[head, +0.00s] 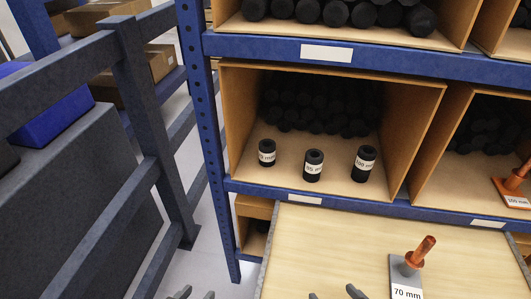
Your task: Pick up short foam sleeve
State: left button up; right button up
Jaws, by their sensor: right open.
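Three black foam sleeves with white labels stand upright near the front of the middle wooden bin (403,150). The left sleeve (266,146) looks the shortest; its label is too small to read surely. The middle sleeve (313,157) has a label that seems to read 85 mm. The right sleeve (364,175) seems to read 100 mm. My left gripper (194,294) and right gripper (334,294) show only their fingertips at the bottom edge, well below and apart from the sleeves. Both have a gap between the fingertips, and nothing shows between them.
A pale wooden worktop (320,245) lies below the bin, with a grey plate marked 70 mm (406,291) and an orange peg (423,251). A blue rack post (205,120) stands left of the bin. Many dark sleeves (315,105) are piled behind. A grey railing (140,90) is at left.

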aim_at(267, 153)
jog(key=z, duration=3.25)
jog(key=k, duration=0.7)
jog(key=u, duration=1.85)
jog(key=i, duration=0.5)
jog(key=z, duration=0.05)
